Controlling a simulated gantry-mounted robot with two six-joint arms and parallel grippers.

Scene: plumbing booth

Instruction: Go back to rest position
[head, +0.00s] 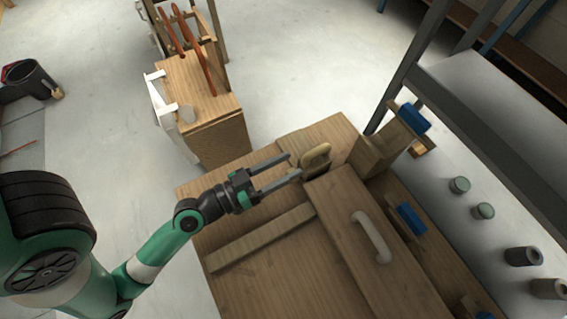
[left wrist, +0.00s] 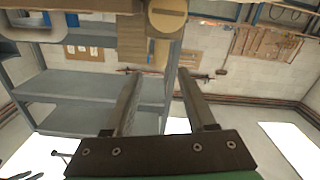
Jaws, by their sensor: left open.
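My left gripper (head: 291,173) reaches in from the left over a wooden bench (head: 235,284). Its two fingers are apart, and nothing shows between them in the left wrist view (left wrist: 158,88). A tan loop-shaped handle piece (head: 316,161) is just beyond the fingertips in the head view; I cannot tell whether they touch it. A wooden box or panel (head: 350,215) with a pale handle (head: 372,237) lies to the right of the gripper. My right gripper is not in view.
A wooden cabinet (head: 220,135) with red rods stands behind the bench. Blue clamps (head: 411,219) sit at the bench's right. A grey shelf (head: 490,110) with several small cylinders below stands at the right. Open floor (head: 300,60) lies behind.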

